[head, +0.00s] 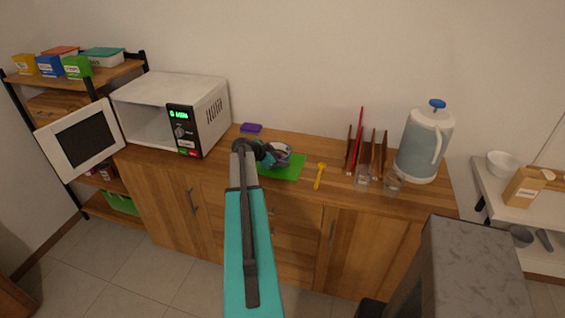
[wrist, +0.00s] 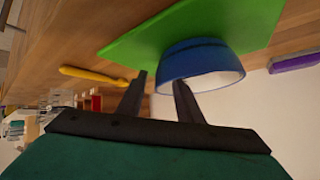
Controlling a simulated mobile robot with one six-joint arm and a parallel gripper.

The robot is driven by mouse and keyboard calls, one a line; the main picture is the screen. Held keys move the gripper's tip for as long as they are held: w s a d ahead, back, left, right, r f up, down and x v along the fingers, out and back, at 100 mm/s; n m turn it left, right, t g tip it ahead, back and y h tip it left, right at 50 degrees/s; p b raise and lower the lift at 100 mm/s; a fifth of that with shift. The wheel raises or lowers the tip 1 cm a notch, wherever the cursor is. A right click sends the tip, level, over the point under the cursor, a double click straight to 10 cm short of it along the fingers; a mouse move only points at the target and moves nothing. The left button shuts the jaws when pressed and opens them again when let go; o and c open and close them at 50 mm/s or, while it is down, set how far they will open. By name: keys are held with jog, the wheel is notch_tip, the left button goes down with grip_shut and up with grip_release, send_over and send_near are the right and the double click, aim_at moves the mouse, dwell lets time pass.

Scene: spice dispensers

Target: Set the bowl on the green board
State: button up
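The bowl (wrist: 200,62), blue outside and white inside, is upright on the green board (wrist: 135,45) in the wrist view, which is turned upside down. Its bottom appears to touch the board. In the head view the bowl (head: 283,150) is partly hidden by my gripper (head: 268,155), over the back of the green board (head: 282,173). In the wrist view my gripper (wrist: 160,75) is open, its fingers apart at the bowl's rim. One finger overlaps the bowl and the other is just outside it. I cannot tell whether either touches the rim.
A purple block (head: 251,128) lies behind the board and a yellow spoon (head: 320,176) to its right. A microwave (head: 172,112) with its door open stands at the left. A rack (head: 366,150), glasses (head: 363,176) and a large jug (head: 425,143) stand at the right.

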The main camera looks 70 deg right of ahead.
jog(key=b+v, duration=0.2)
jog(key=v, duration=0.8)
jog(key=shift+b, duration=0.35)
jog(key=w+a+f+n+t+y, duration=0.15)
jog(key=w+a+f+n, duration=0.35)
jog(key=a+f, duration=0.6)
jog(key=w+a+f+n+y, duration=0.2)
jog(key=w+a+f+n, duration=0.25)
jog(key=a+f, duration=0.7)
jog(key=w+a+f+n+t+y, duration=0.15)
jog(key=w+a+f+n, duration=0.45)
jog(key=a, duration=0.9)
jog(key=s+a+f+n+g+y, duration=0.1)
jog(key=s+a+f+n, duration=0.15)
jog(key=a+f, duration=0.45)
jog(key=s+a+f+n+g+y, duration=0.1)
jog(key=s+a+f+n+y, duration=0.2)
jog(key=a, duration=0.9)
jog(key=s+a+f+n+g, duration=0.1)
jog(key=s+a+f+n, duration=0.1)
jog(key=s+a, duration=0.5)
jog(key=s+a+f+n+g, duration=0.1)
jog(key=s+a+f+n, duration=0.1)
jog(key=s+a, duration=0.4)
jog(key=shift+s+a+f+n, duration=0.4)
jog(key=shift+a+n, duration=0.2)
jog(key=shift+a, duration=0.15)
